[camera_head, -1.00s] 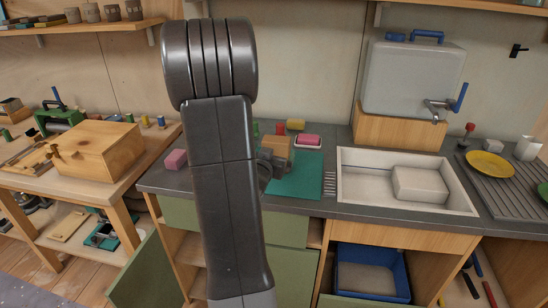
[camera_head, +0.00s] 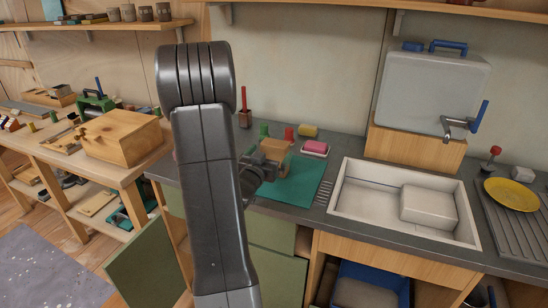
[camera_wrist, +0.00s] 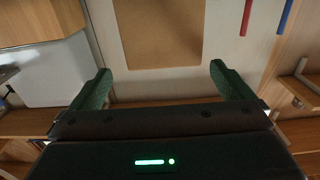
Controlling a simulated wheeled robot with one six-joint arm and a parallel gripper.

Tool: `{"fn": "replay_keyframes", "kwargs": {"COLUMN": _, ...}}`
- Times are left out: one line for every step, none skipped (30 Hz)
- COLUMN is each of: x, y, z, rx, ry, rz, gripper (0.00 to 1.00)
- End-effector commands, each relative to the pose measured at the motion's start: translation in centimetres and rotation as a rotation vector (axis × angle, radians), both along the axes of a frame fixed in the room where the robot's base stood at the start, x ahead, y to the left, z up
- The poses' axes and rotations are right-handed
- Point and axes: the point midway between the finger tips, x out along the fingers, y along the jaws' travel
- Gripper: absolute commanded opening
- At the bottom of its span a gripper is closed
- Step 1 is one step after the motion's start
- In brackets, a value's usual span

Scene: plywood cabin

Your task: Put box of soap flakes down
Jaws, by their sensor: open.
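The box of soap flakes looks to be the plain tan box (camera_head: 277,150) on the teal mat (camera_head: 298,186) on the counter, partly hidden by my gripper (camera_head: 262,166). In the wrist view, which looks upside down, a plain brown face of the box (camera_wrist: 160,32) shows between the two green fingers of my gripper (camera_wrist: 160,69). The fingers are spread, with a gap to the box on each side. How far the fingers reach along the box, I cannot tell. The box's base is hidden in the wrist view.
A pink soap in a dish (camera_head: 315,148), a yellow roll (camera_head: 308,130) and a red brush (camera_head: 244,110) stand near the box. The sink (camera_head: 354,205) and the grey water container (camera_head: 428,95) are to the right. The mat's front right part is clear.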

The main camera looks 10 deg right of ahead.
Motion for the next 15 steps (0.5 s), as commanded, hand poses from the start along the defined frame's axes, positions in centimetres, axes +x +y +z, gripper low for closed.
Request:
{"fn": "replay_keyframes", "kwargs": {"x": 0.8, "y": -0.6, "z": 0.1, "rx": -0.001, "ry": -0.001, "rz": -0.002, "gripper": 1.00}}
{"fn": "replay_keyframes", "kwargs": {"x": 1.2, "y": -0.8, "z": 0.1, "rx": -0.001, "ry": -0.001, "rz": -0.001, "gripper": 1.00}}
{"fn": "replay_keyframes", "kwargs": {"x": 1.6, "y": -1.1, "z": 0.1, "rx": 0.001, "ry": 0.001, "rz": -0.001, "gripper": 1.00}}
{"fn": "replay_keyframes", "kwargs": {"x": 1.9, "y": -1.3, "z": 0.1, "rx": 0.000, "ry": 0.000, "rz": -0.001, "gripper": 1.00}}
{"fn": "replay_keyframes", "kwargs": {"x": 2.1, "y": -1.4, "z": 0.1, "rx": 0.001, "ry": -0.001, "rz": -0.001, "gripper": 1.00}}
{"fn": "replay_keyframes", "kwargs": {"x": 2.3, "y": -1.6, "z": 0.1, "rx": 0.000, "ry": 0.000, "rz": 0.000, "gripper": 1.00}}
{"fn": "replay_keyframes", "kwargs": {"x": 2.4, "y": -1.6, "z": 0.1, "rx": 0.000, "ry": 0.000, "rz": 0.000, "gripper": 1.00}}
{"fn": "replay_keyframes", "kwargs": {"x": 2.5, "y": -1.7, "z": 0.1, "rx": 0.000, "ry": 0.000, "rz": 0.000, "gripper": 1.00}}
{"fn": "replay_keyframes", "kwargs": {"x": 2.8, "y": -1.8, "z": 0.1, "rx": 0.000, "ry": 0.000, "rz": 0.001, "gripper": 1.00}}
{"fn": "replay_keyframes", "kwargs": {"x": 3.0, "y": -1.9, "z": 0.1, "rx": 0.000, "ry": 0.000, "rz": 0.001, "gripper": 1.00}}
{"fn": "replay_keyframes", "kwargs": {"x": 3.3, "y": -2.0, "z": 0.1, "rx": 0.000, "ry": 0.000, "rz": 0.001, "gripper": 1.00}}
{"fn": "replay_keyframes", "kwargs": {"x": 3.8, "y": -2.3, "z": 0.1, "rx": 0.000, "ry": 0.001, "rz": 0.000, "gripper": 1.00}}
{"fn": "replay_keyframes", "kwargs": {"x": 4.2, "y": -2.5, "z": 0.1, "rx": 0.000, "ry": 0.000, "rz": 0.000, "gripper": 1.00}}
{"fn": "replay_keyframes", "kwargs": {"x": 4.6, "y": -2.7, "z": 0.1, "rx": 0.001, "ry": 0.001, "rz": 0.000, "gripper": 1.00}}
{"fn": "replay_keyframes", "kwargs": {"x": 5.2, "y": -2.9, "z": 0.0, "rx": 0.000, "ry": 0.000, "rz": -0.001, "gripper": 1.00}}
